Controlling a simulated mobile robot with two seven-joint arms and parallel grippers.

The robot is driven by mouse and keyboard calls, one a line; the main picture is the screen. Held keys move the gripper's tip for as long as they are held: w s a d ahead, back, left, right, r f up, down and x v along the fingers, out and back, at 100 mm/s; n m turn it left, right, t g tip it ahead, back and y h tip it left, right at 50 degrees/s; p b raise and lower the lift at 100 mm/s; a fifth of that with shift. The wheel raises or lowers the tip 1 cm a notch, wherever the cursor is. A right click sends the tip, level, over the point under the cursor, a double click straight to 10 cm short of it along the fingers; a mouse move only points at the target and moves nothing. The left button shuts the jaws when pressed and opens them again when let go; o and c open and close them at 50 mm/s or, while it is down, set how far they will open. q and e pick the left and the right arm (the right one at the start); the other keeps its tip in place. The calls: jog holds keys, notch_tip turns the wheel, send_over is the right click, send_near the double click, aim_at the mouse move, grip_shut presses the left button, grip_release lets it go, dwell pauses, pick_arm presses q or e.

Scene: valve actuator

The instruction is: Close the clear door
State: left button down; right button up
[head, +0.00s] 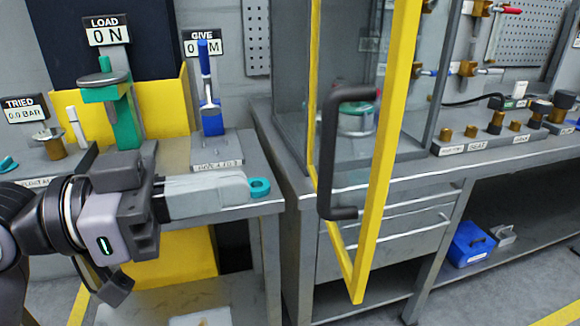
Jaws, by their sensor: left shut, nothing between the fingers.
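The clear door (342,235) has a yellow frame and a dark grey bar handle (328,155). It stands open, swung out from the glass-walled cabinet (283,120) and seen at a steep angle, its thick yellow edge nearest me. My left gripper (243,188) comes in from the left over the left bench, its fingers pointing right. It is shut and empty, to the left of the door handle and apart from it. A teal ring (260,186) shows at its fingertips; I cannot tell whether they touch. My right gripper is out of view.
The left bench (255,160) carries a green press (125,115) under a LOAD sign and a blue lever device (210,105). A right bench holds a row of knobs (495,122), with a blue bin (470,243) below. Between gripper and door handle the air looks clear.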

aim_at(320, 174)
pick_arm(q)
jog(key=p+x, duration=0.1)
jog(key=x, duration=0.6)
jog(key=shift+d+f, duration=0.1)
jog(key=shift+f, duration=0.05)
jog(key=shift+d, duration=0.15)
